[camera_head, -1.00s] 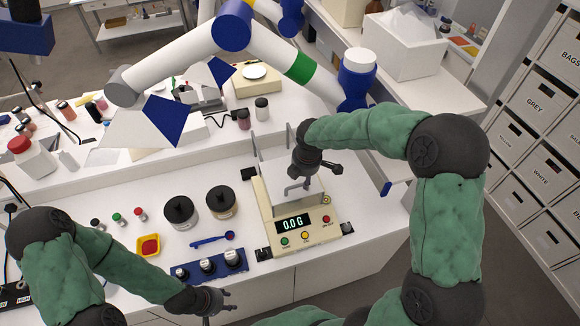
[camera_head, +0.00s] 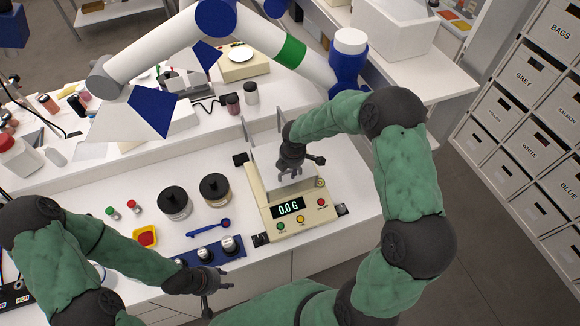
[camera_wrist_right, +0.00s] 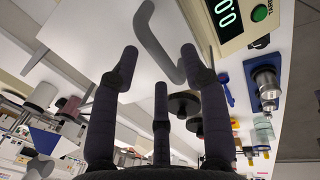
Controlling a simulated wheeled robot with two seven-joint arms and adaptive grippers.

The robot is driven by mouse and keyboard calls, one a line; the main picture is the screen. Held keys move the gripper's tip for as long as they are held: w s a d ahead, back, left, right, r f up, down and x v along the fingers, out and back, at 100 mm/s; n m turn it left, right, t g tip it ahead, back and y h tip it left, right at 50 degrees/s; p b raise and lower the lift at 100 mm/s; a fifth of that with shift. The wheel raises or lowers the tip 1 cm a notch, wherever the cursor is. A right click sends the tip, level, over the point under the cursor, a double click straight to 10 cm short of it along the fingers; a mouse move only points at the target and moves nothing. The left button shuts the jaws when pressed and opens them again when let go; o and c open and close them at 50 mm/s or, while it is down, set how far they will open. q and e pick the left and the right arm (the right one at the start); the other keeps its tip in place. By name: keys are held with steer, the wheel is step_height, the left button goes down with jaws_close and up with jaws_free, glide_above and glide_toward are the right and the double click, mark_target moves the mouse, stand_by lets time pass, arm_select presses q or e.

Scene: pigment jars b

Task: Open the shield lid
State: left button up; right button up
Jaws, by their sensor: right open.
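The balance (camera_head: 311,211) is a cream box with a lit 0.0 G display on the white bench. Thin grey upright edges (camera_head: 247,133) stand behind its pan; the see-through shield and its lid are hard to make out. My right gripper (camera_head: 289,174) is open above the pan area. In the right wrist view a bent grey bar (camera_wrist_right: 153,42), perhaps the lid's handle, shows between the spread fingers (camera_wrist_right: 155,75); I cannot tell if they touch it. My left gripper (camera_head: 208,292) has spread fingers and is empty near the bench's front edge.
Two black-lidded jars (camera_head: 174,204), a blue spoon (camera_head: 208,228), a red-and-yellow dish (camera_head: 146,236) and a blue weight rack (camera_head: 203,252) are left of the balance. A white-and-blue arm (camera_head: 190,45) reaches over the back bench.

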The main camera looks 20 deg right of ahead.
steer(key=shift+w+f, duration=0.1)
steer(key=shift+f, duration=0.2)
jaws_close()
steer(key=shift+w, duration=0.1)
steer(key=shift+w, duration=0.25)
steer(key=b, duration=0.2)
glide_above(275, 145)
steer(key=shift+d, duration=0.1)
